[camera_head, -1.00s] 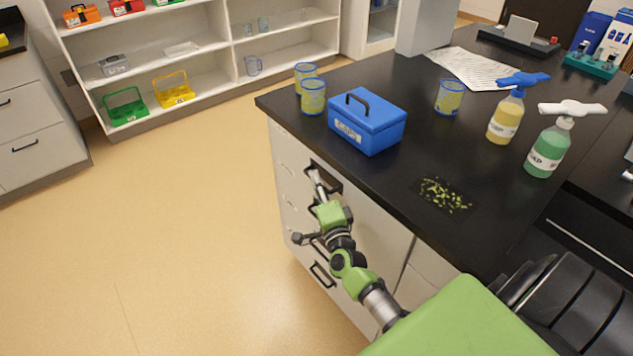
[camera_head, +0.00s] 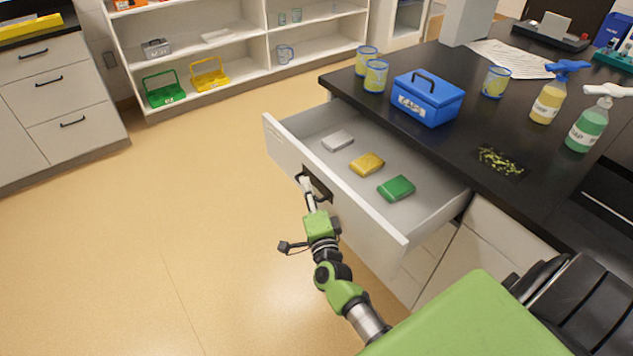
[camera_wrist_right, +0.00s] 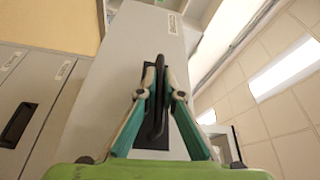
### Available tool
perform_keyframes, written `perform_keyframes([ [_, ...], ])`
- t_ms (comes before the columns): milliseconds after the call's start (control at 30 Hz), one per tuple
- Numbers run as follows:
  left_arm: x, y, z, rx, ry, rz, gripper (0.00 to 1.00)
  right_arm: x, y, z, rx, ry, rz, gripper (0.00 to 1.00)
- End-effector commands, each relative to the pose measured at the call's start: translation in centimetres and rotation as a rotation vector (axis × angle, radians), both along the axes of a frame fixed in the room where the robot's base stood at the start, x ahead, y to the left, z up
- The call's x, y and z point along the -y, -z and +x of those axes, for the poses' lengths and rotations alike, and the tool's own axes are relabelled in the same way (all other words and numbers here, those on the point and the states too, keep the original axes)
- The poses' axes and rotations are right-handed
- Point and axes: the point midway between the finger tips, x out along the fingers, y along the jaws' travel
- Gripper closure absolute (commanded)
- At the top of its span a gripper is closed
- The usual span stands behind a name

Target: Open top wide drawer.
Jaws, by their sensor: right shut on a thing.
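The top wide drawer (camera_head: 345,210) stands pulled well out from under the black counter in the head view. Inside it lie a grey item (camera_head: 337,140), a yellow item (camera_head: 367,164) and a green item (camera_head: 396,188). My right gripper (camera_head: 307,188) is at the drawer's front, shut on the dark handle (camera_head: 317,184). In the right wrist view the gripper's fingers (camera_wrist_right: 156,98) close from both sides on the handle (camera_wrist_right: 157,125). My left gripper is not in view.
Shelves (camera_head: 235,60) line the back. The floor left of the drawer is clear.

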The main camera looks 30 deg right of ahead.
Motion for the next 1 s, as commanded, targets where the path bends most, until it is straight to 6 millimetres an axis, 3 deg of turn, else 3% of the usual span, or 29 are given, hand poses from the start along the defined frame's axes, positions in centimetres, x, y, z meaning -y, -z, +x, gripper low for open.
perform_keyframes([
  [200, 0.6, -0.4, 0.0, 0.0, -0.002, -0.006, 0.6, -3.4, 0.0, -0.3, -0.001, -0.001, 0.003, 1.0],
  [400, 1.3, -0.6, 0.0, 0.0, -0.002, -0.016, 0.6, -5.1, 0.0, -0.4, -0.001, 0.0, 0.0, 1.0],
  [900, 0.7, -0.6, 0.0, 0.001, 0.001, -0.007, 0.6, -5.6, 0.1, -0.5, 0.0, 0.002, -0.001, 1.0],
  [933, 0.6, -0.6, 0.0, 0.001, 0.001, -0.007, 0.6, -5.6, 0.1, -0.5, 0.0, 0.002, -0.001, 0.85],
  [967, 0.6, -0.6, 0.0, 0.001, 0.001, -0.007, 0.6, -5.6, 0.1, -0.5, 0.0, 0.002, -0.001, 0.77],
  [1000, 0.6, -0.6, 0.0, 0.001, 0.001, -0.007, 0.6, -5.6, 0.0, -0.5, 0.0, 0.002, -0.001, 0.76],
])
